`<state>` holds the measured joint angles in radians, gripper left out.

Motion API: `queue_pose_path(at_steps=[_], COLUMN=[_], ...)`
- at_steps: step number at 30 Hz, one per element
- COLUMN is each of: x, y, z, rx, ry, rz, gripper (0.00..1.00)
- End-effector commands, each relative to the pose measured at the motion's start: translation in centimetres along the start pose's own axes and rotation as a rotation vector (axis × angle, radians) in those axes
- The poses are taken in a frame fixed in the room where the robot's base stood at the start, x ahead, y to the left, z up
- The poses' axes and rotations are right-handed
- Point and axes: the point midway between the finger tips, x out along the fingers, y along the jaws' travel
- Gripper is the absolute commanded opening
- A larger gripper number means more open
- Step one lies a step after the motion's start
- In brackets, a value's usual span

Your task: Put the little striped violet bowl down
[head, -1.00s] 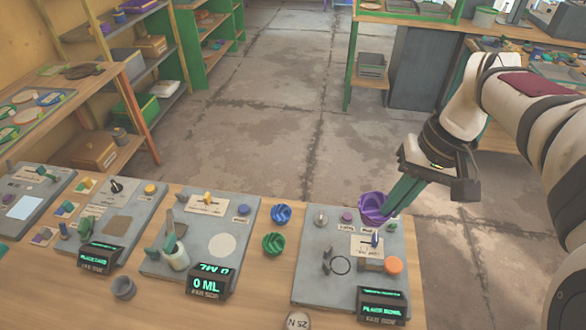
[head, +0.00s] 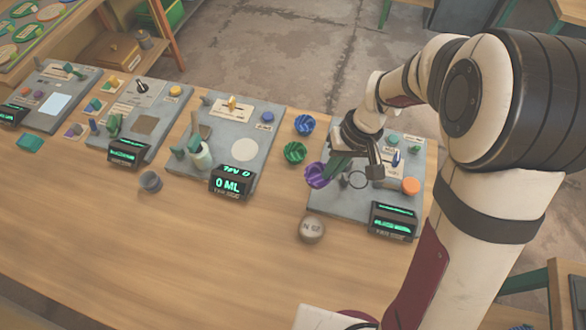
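The little striped violet bowl (head: 314,176) is at the left edge of the rightmost grey panel, in front of the green bowl. The bowl looks low over the panel edge and the wood table. I cannot tell whether its base touches anything. The fingertips are partly hidden behind the bowl.
A blue bowl (head: 304,124) and a green bowl (head: 295,152) stand just behind. A round weight (head: 311,229) sits in front. The right panel (head: 340,204) carries an orange button (head: 410,186) and a display (head: 394,221). The table (head: 220,255) is clear front left.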

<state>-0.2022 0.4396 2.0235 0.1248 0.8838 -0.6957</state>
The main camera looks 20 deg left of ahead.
Motion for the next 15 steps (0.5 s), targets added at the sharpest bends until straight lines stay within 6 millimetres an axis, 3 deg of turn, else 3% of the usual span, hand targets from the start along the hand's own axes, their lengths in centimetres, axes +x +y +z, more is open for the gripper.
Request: queue_pose_path(at_steps=[3, 7, 10, 15], x=[3.1, 5.4, 6.4, 9.6], y=[-2.9, -5.0, -5.7, -5.0], z=[-1.3, -2.5, -2.9, -2.9], rx=[-0.005, -0.001, 0.002, 0.003], ry=[-0.005, -0.002, -0.001, -0.002], rz=[0.000, 0.001, 0.000, 0.000], gripper=[0.00, 0.00, 0.00, 0.00])
